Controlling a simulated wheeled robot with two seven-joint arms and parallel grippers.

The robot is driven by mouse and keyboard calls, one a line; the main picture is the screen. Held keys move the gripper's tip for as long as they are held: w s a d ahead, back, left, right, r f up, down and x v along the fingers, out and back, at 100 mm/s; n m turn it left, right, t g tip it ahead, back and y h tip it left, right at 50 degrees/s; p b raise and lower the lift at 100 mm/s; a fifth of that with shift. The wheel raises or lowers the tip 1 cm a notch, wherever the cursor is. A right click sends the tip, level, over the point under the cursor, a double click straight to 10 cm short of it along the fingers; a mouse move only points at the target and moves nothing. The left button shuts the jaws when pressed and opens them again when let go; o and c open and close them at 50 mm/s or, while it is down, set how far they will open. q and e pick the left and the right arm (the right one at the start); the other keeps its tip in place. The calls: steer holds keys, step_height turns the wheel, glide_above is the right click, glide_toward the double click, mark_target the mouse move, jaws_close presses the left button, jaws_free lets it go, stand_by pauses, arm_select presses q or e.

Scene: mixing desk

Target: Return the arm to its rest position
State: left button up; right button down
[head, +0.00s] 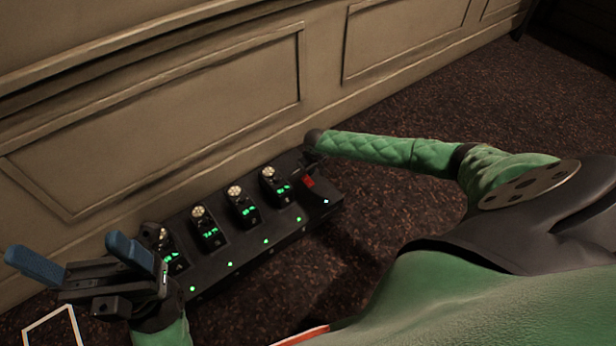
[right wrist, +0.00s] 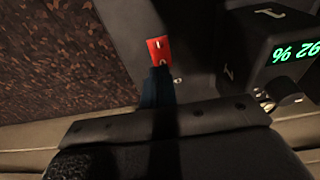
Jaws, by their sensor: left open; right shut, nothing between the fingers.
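My left gripper (head: 66,250) is at the lower left of the head view, with its two blue fingers spread apart and nothing between them. My right arm (head: 385,150) reaches in from the right to the far right end of the black mixing desk (head: 215,262). Its fingers are hidden in the head view. In the right wrist view the right gripper (right wrist: 157,80) is shut and empty, its dark blue fingers close by a red switch (right wrist: 158,50). I cannot tell whether they touch it. The red switch also shows in the head view (head: 308,182).
The desk carries several dials with green displays (head: 245,210) and a row of green lights. A panelled wall (head: 170,120) stands right behind it. Dark speckled carpet (head: 520,100) is clear at the right. A white outlined shape (head: 50,322) lies at the lower left.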

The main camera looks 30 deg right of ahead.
steer(key=shift+r, duration=0.45)
